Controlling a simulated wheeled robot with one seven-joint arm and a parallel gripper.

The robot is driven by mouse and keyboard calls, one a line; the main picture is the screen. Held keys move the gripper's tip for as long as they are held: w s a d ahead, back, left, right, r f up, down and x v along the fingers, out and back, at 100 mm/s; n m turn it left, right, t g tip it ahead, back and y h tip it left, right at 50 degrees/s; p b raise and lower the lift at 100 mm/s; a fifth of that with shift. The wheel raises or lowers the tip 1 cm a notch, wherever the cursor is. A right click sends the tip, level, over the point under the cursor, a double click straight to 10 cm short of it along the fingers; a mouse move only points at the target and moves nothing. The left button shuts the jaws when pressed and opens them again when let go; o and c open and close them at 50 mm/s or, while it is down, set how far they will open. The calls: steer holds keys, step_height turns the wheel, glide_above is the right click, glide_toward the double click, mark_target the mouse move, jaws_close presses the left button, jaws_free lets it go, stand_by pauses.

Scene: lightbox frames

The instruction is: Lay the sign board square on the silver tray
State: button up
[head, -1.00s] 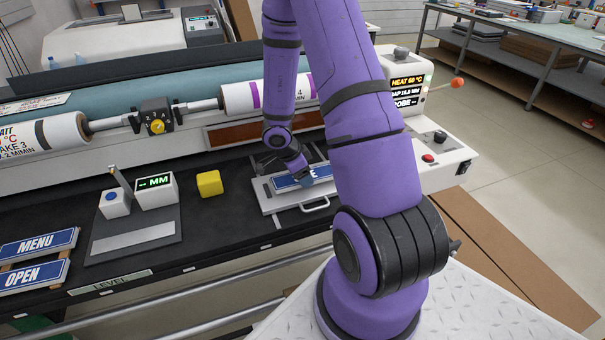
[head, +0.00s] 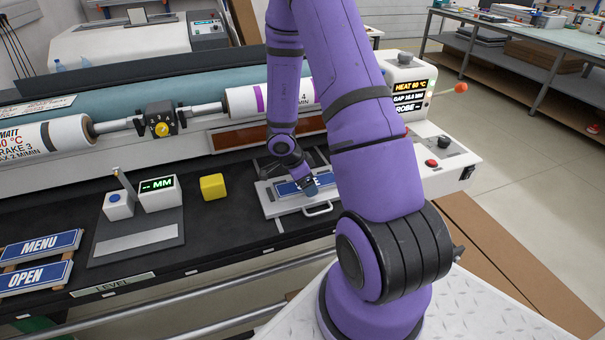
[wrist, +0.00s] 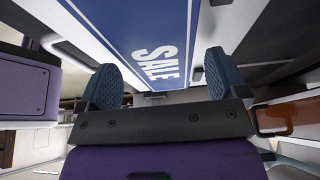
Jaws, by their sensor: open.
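The sign board (head: 288,189) is blue with a white border and lies over the silver tray (head: 270,208), roughly in line with its long sides. In the wrist view the board (wrist: 118,18) shows the word SALE, with pale tray surface along its edges. My gripper (head: 311,190) is low over the right part of the board and hides some of it. In the wrist view my gripper (wrist: 162,72) is open, with one blue finger on each side of the board's SALE end. Gaps show between fingers and board. Contact beneath the board is hidden.
A yellow block (head: 213,187) stands left of the tray. Further left are a gauge with an MM display (head: 158,193) and the MENU (head: 40,248) and OPEN (head: 36,277) signs. The laminator rollers (head: 268,98) run behind. Black bench top is free around the tray's left side.

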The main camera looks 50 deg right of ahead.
steer(key=shift+r, duration=0.35)
steer(key=w+a+r+n+t, duration=0.2)
steer(key=w+a+r+t, duration=0.1)
steer(key=r, duration=0.5)
steer(key=w+a+r+n+t, duration=0.2)
steer(key=w+a+r, duration=0.1)
steer(key=r, duration=0.5)
steer(key=w+a+r+n+t, duration=0.2)
steer(key=w+r+t, duration=0.15)
steer(key=r, duration=0.45)
steer(key=s+a+r+n+t+y, duration=0.1)
steer(key=a+r+n+t+y, duration=0.2)
steer(key=a+r+n, duration=0.5)
steer(key=s+a+r+n+g+y, duration=0.1)
steer(key=s+a+r+n+y, duration=0.35)
steer(key=s+a+r, duration=0.4)
steer(key=s+d+n+g+h, duration=0.2)
steer(key=s+n+g+h, duration=0.1)
steer(key=s, duration=1.3)
steer(key=shift+s+d+f+n, duration=0.25)
steer(key=shift+d+f+n, duration=0.15)
steer(key=shift+n, duration=0.45)
steer(key=shift+h, duration=0.25)
